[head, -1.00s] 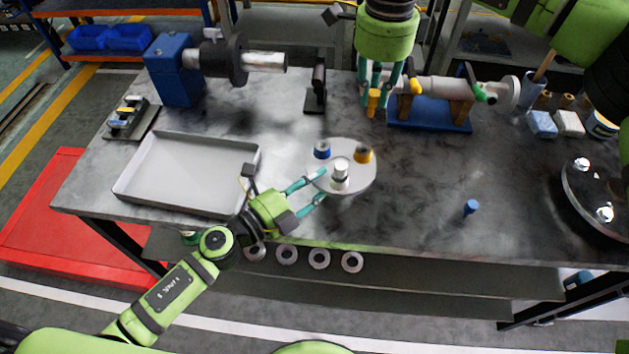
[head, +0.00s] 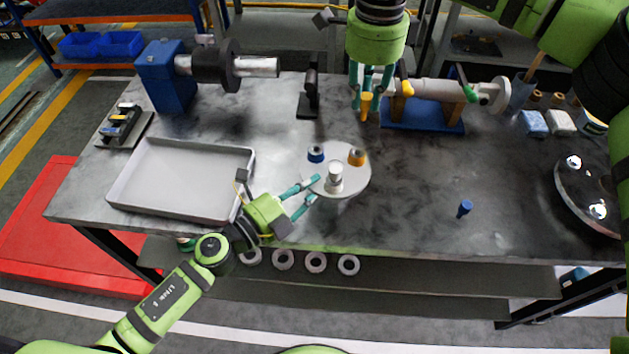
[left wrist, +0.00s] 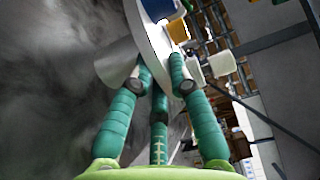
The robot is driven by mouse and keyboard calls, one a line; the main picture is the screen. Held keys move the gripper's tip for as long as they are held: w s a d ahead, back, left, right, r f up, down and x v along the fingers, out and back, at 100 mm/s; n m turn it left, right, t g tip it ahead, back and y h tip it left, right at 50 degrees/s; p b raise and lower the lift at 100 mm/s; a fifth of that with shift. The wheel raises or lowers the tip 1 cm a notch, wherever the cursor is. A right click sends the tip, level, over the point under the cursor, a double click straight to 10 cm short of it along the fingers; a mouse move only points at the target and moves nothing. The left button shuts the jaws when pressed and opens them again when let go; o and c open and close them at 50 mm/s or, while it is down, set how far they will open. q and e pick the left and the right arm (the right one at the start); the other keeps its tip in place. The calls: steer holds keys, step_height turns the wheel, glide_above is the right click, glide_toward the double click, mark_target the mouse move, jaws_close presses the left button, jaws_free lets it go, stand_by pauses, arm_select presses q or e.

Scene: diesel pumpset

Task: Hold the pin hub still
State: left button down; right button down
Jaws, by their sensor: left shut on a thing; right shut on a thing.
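The pin hub (head: 350,180) is a round pale disc near the front middle of the table. On it are a blue-collared bush (head: 316,154), an orange-collared bush (head: 356,157) and a silver boss (head: 334,176). My left gripper (head: 311,189) is shut on the hub's left rim. In the left wrist view the disc edge (left wrist: 152,35) lies between the teal fingers (left wrist: 160,80), with a grey conical base beneath. My right gripper (head: 370,98) is at the back, pointing down, shut on a yellow-orange pin (head: 366,104), left of the shaft stand.
A blue pin (head: 465,208) stands on the table to the right. An empty grey tray (head: 180,212) lies left of the hub. A shaft (head: 437,90) rests on a blue stand (head: 420,118) behind. A dark round flange (head: 588,202) is at the right edge. Table between hub and blue pin is clear.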

mark_target(362, 119)
steer(key=shift+f, duration=3.85)
arm_select(q)
steer(key=shift+f, duration=0.1)
arm_select(e)
steer(key=shift+f, duration=1.6)
steer(key=c, duration=1)
jaws_free()
steer(key=shift+r, duration=0.1)
step_height(362, 119, up, 12)
steer(key=shift+f, duration=0.1)
arm_select(q)
steer(key=c, duration=1.1)
jaws_free()
